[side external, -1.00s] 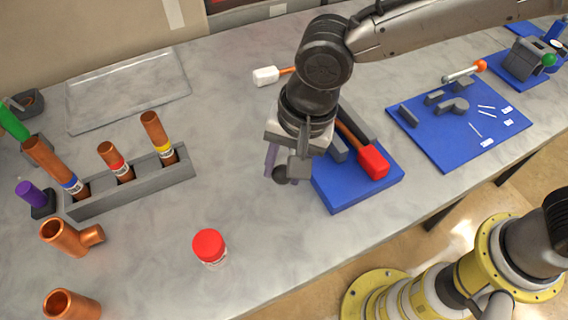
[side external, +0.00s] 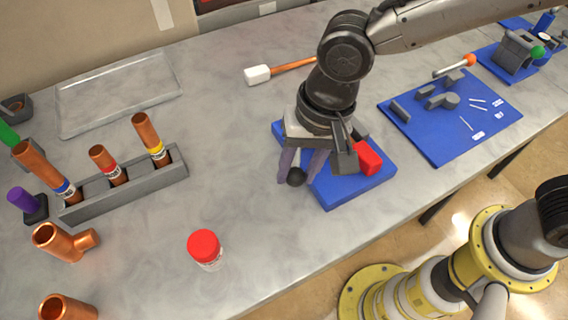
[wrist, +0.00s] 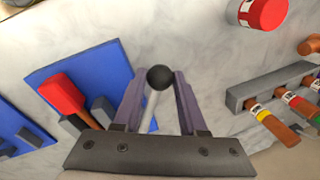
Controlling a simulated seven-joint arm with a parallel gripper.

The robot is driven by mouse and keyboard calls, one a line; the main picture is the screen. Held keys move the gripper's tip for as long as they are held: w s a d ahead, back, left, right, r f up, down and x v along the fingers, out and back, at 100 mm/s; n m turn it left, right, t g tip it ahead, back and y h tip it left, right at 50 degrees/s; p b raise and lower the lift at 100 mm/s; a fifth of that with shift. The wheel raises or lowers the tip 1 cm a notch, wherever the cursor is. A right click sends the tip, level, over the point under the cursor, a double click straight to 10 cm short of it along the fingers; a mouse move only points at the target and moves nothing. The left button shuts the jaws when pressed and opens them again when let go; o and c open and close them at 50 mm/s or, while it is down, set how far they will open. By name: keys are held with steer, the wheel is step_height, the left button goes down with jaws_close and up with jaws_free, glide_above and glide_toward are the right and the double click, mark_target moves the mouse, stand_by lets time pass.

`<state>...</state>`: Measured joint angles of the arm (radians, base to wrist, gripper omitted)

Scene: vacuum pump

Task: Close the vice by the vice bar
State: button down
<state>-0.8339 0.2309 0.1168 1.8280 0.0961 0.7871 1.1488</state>
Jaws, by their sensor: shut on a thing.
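The vice stands on a blue base plate (side external: 347,192), and its grey jaws are largely hidden behind my gripper in the side view. A red block-ended tool (side external: 367,158) lies at the vice; it also shows in the wrist view as a red block (wrist: 62,94) beside grey jaw parts (wrist: 101,108). The vice bar is a pale rod (wrist: 150,110) ending in a black ball (wrist: 160,78); the ball also shows in the side view (side external: 296,177). My gripper (side external: 302,166) is shut on the bar, with its purple fingers on either side near the ball.
A red-capped jar (side external: 204,246) stands in front on the left. A grey rack (side external: 128,188) holds copper tubes. A white-headed mallet (side external: 258,75) lies behind my gripper. Another blue plate (side external: 458,118) with grey parts lies to the right.

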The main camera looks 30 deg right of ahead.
steer(key=d+n, duration=0.3)
steer(key=d+n+g, duration=0.1)
steer(key=d+n, duration=0.1)
steer(key=n, duration=0.1)
steer(key=s+d+n, duration=0.1)
steer(key=d+n, duration=0.2)
steer(key=shift+d+g, duration=0.3)
steer(key=d+n, duration=0.1)
steer(key=w+d+n, duration=0.1)
steer(key=n, duration=0.1)
steer(key=shift+d+g, duration=0.3)
steer(key=shift+d, duration=0.05)
steer(key=shift+w+d+r+n+h, duration=0.15)
steer(key=shift+w+d+n, duration=0.25)
steer(key=shift+n, duration=0.25)
steer(key=shift+w+d+f+n+h, duration=0.15)
steer(key=shift+w+d+n, duration=0.15)
steer(key=shift+n, duration=0.35)
steer(key=shift+d+r, duration=0.1)
steer(key=shift+c, duration=2.3)
jaws_free()
step_height(320, 180, up, 14)
steer(key=w+d, duration=0.1)
steer(key=w, duration=0.1)
steer(key=shift+d+f, duration=0.25)
steer(key=shift+d, duration=0.1)
